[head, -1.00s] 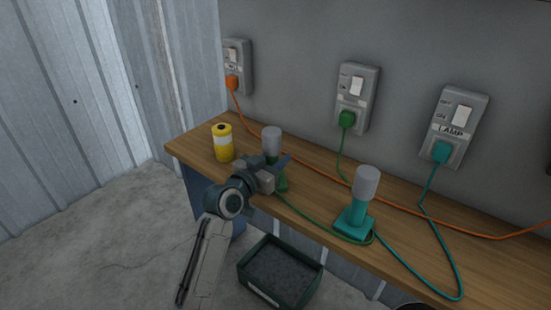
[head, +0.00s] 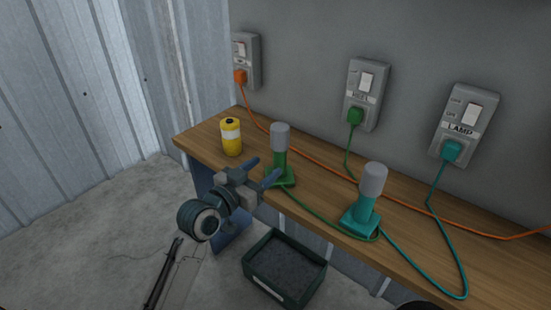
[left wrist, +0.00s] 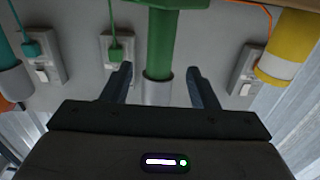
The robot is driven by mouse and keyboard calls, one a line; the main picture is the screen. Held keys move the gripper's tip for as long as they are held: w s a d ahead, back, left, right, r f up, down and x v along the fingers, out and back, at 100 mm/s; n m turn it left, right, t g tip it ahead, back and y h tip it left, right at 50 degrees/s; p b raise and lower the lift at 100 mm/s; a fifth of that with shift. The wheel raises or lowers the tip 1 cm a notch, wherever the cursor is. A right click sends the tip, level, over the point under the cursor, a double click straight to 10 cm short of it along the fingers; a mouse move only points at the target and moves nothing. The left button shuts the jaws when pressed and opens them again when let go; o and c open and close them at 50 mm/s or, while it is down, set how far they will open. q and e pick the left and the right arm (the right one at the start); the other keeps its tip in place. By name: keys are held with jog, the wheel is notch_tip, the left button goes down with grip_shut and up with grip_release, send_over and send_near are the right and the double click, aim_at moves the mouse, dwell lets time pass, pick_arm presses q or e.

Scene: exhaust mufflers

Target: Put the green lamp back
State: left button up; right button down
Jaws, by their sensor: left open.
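The green lamp (head: 280,158) stands upright on the wooden bench near its front edge, with a grey cylindrical head on a green body and base. My left gripper (head: 262,170) is open and empty, just in front of the lamp on the bench's front side, apart from it. In the left wrist view, where the scene is upside down, the green lamp (left wrist: 174,45) lines up between the two spread fingers of the left gripper (left wrist: 160,76). The lamp's green cord runs along the bench. My right gripper is not in view.
A teal lamp (head: 365,205) stands to the right and a yellow canister (head: 231,137) to the left. Wall sockets (head: 366,90) hold plugs, and an orange cord (head: 400,205) crosses the bench. A dark green bin (head: 285,268) sits on the floor below.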

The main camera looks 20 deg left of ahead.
pick_arm(q)
jog(key=s+a+f+n+g+y, duration=0.1)
jog(key=s+f+g, duration=0.4)
jog(key=s+f, duration=0.6)
jog(key=s+a+f+n+g+y, duration=0.1)
jog(key=s+f+g+y, duration=0.3)
jog(key=s+f, duration=0.8)
jog(key=s+n+g, duration=0.1)
jog(key=s, duration=0.4)
jog(key=shift+s, duration=0.4)
jog(key=shift+c, duration=0.2)
